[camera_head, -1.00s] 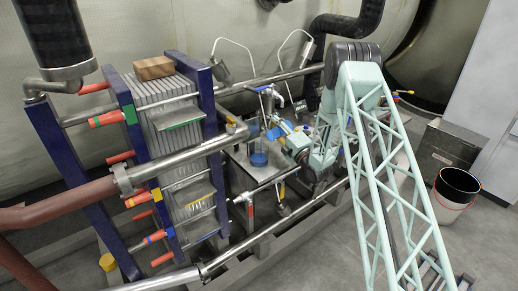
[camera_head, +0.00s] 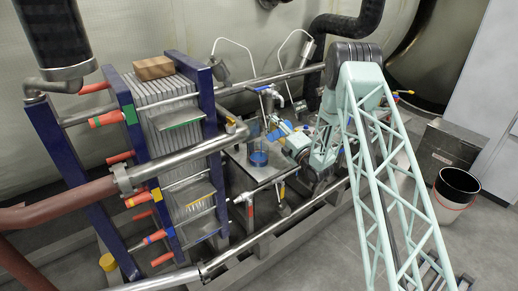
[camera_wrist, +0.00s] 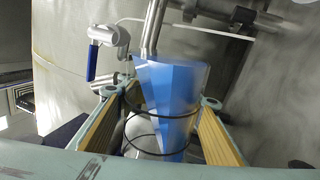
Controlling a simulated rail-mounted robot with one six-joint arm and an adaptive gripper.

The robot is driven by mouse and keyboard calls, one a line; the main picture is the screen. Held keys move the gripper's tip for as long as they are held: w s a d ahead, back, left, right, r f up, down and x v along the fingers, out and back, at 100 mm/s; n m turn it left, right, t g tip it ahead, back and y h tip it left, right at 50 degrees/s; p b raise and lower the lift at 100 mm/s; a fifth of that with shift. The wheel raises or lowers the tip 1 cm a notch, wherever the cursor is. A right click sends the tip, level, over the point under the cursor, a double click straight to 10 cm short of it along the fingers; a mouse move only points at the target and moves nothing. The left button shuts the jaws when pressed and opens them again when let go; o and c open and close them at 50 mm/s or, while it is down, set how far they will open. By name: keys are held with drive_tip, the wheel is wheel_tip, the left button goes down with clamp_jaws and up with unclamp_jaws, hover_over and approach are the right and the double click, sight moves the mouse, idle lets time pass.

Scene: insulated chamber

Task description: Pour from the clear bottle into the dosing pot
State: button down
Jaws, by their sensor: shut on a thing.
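My gripper (camera_wrist: 165,115) is shut on the clear bottle (camera_wrist: 140,128), which sits between its two yellow-padded fingers. Blue contents (camera_wrist: 175,85) form a slanted wedge inside the bottle, so it appears tilted. In the head view, the gripper (camera_head: 283,136) and the blue of the bottle (camera_head: 286,127) are just right of and above the dosing pot (camera_head: 258,158). The pot looks clear with blue in its lower part and stands on a metal plate. I cannot tell whether any liquid is flowing. The pot is not distinguishable in the wrist view.
A blue-framed plate stack (camera_head: 165,110) with pipes stands left of the metal plate (camera_head: 240,155). A blue-handled valve (camera_wrist: 93,62) and upright pipe rise behind the bottle. Pipes (camera_head: 260,235) run along the front. A black-and-white bucket (camera_head: 455,190) stands far right.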

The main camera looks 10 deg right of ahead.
drive_tip(key=shift+s+a+r+n, duration=0.1)
drive_tip(key=shift+a+r+n, duration=0.2)
drive_tip(key=shift+n, duration=0.4)
idle(0.7)
drive_tip(key=shift+d, duration=0.15)
drive_tip(key=shift+w+d+f+m+t+h, duration=0.1)
drive_tip(key=shift+f+m+h, duration=0.1)
drive_tip(key=shift+m, duration=0.55)
drive_tip(key=shift+w+d+f+m+t+h, duration=0.1)
drive_tip(key=shift+d+f+m, duration=0.05)
drive_tip(key=shift+m, duration=0.55)
drive_tip(key=shift+d+f+m+t+h, duration=0.1)
drive_tip(key=shift+f+m, duration=0.1)
drive_tip(key=shift+m, duration=0.55)
drive_tip(key=shift+f+m, duration=0.25)
drive_tip(key=shift+m, duration=0.05)
